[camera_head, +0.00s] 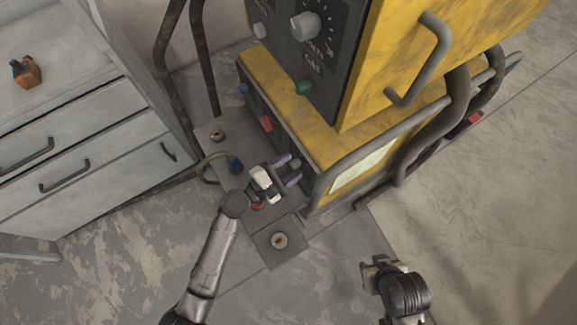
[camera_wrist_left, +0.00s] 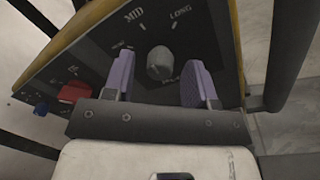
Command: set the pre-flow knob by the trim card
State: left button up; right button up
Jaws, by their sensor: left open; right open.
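A grey round knob (camera_wrist_left: 160,62) sits on the dark lower panel of the yellow machine, with MID and LONG printed above it. It also shows in the head view (camera_head: 295,163). My left gripper (camera_head: 289,170) is open, its two purple fingers on either side of this knob; a gap shows on both sides in the wrist view. The knob's name is not readable. A pale green card (camera_head: 362,167) is on the machine's yellow side; its text is too small to read. My right gripper (camera_head: 376,268) is open and empty, low on the right, away from the machine.
A larger knob (camera_head: 306,25) and a green knob (camera_head: 303,88) are on the upper panel. A red part (camera_wrist_left: 73,92) and a blue part (camera_wrist_left: 41,109) are left of the grey knob. A grey rail (camera_head: 385,135) runs beside the machine. A drawer cabinet (camera_head: 90,130) stands left.

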pick_arm(q)
jog(key=c, duration=0.9)
jog(key=m+h+b, duration=0.1)
jog(key=m+b, duration=0.6)
jog(key=m, duration=0.3)
jog(key=shift+w+f, duration=0.1)
jog(key=shift+b, duration=0.35)
dwell(0.5)
